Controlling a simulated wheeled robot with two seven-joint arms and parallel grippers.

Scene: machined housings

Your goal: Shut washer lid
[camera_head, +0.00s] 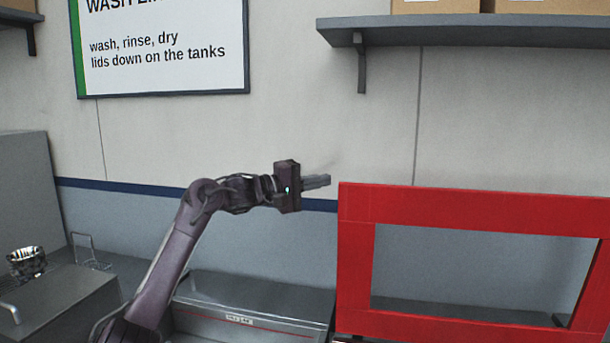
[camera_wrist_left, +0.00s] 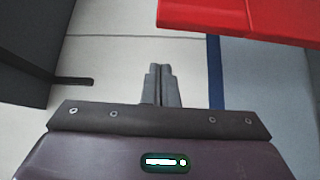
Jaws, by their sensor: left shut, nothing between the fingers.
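The washer lid (camera_head: 356,235) looks like a red frame with a large rectangular window, standing raised at the right of the head view. Its lower edge and hinge are not clear. A red edge of it (camera_wrist_left: 230,18) also crosses the top right of the left wrist view. My left gripper (camera_head: 328,181) points right, with its fingertips just left of the lid's top left corner; I cannot tell whether they touch. In the left wrist view its fingers (camera_wrist_left: 162,84) are together and empty. My right gripper is not in view.
A grey lidded unit (camera_head: 250,295) with a label stands below my left arm. A grey box (camera_head: 60,305) with a metal basket (camera_head: 27,262) is at the left. A wall shelf (camera_head: 480,33) carrying cardboard boxes hangs above the lid. A sign (camera_head: 160,45) is on the wall.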

